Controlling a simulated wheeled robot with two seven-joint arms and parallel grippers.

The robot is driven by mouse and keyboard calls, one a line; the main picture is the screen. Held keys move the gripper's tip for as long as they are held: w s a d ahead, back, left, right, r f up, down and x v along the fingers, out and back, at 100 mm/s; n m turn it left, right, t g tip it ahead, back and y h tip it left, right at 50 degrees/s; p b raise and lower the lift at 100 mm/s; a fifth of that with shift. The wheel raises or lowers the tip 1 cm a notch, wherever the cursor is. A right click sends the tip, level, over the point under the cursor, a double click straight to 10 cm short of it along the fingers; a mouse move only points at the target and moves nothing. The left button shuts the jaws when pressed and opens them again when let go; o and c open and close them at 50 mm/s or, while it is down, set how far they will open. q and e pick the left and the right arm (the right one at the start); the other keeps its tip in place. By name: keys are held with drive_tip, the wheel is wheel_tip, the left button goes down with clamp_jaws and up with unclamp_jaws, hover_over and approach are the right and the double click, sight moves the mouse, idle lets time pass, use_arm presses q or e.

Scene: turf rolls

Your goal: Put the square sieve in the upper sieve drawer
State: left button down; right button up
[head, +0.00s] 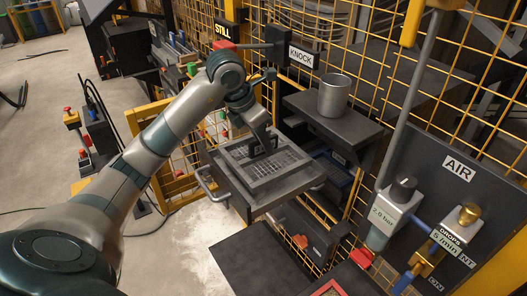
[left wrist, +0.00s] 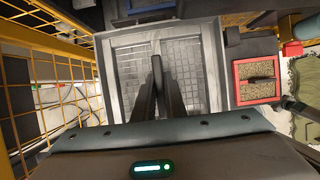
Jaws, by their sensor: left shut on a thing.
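The square sieve (head: 268,166) is a grey frame with a wire mesh. It lies flat at the pulled-out upper sieve drawer (head: 252,201), a dark tray with a bar handle; I cannot tell whether it rests fully on the drawer floor. My left gripper (head: 262,150) comes down over the sieve's middle and is shut on its upright grip. In the left wrist view the sieve (left wrist: 130,68) shows below the fingers (left wrist: 158,88), which hide part of its mesh. My right gripper is not in view.
A metal cup (head: 334,96) stands on a dark shelf right of the drawer. A yellow wire fence (head: 440,75) runs behind. A panel marked AIR (head: 458,168) with valves stands at the right. A red-framed tray of grains (left wrist: 257,68) is beside the sieve in the left wrist view.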

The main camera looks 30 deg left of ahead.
sight(264, 153)
use_arm(q)
drive_tip(key=shift+f+p, duration=0.85)
drive_tip(key=shift+f, duration=0.95)
drive_tip(key=shift+f, duration=0.15)
drive_tip(key=c, duration=1.8)
unclamp_jaws()
drive_tip(key=shift+r, duration=0.25)
